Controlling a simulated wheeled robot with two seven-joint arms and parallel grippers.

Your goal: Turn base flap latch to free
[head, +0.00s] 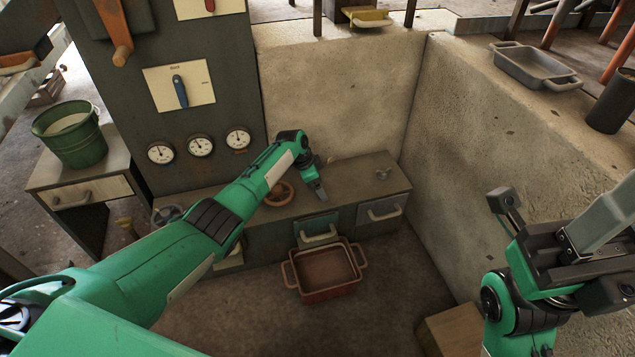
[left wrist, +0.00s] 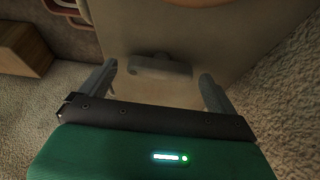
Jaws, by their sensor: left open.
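In the left wrist view a grey bar-shaped latch (left wrist: 160,67) lies on a flat grey-brown surface, beyond and between the fingertips of my left gripper (left wrist: 155,80). The fingers are apart, with nothing held between them; whether they touch the latch I cannot tell. In the head view my left gripper (head: 319,190) points down over the top of the low base cabinet (head: 345,184), right of an orange handwheel (head: 279,194). A small grey fitting (head: 383,173) sits farther right on that top. My right gripper (head: 590,235) is at the right edge; its fingertips are not clearly shown.
A red tray (head: 326,271) stands on the floor before the cabinet's handled fronts. Concrete walls (head: 500,160) close the right and back. A wooden box (head: 455,328) is at the lower right. A panel with gauges (head: 200,146) rises at the left.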

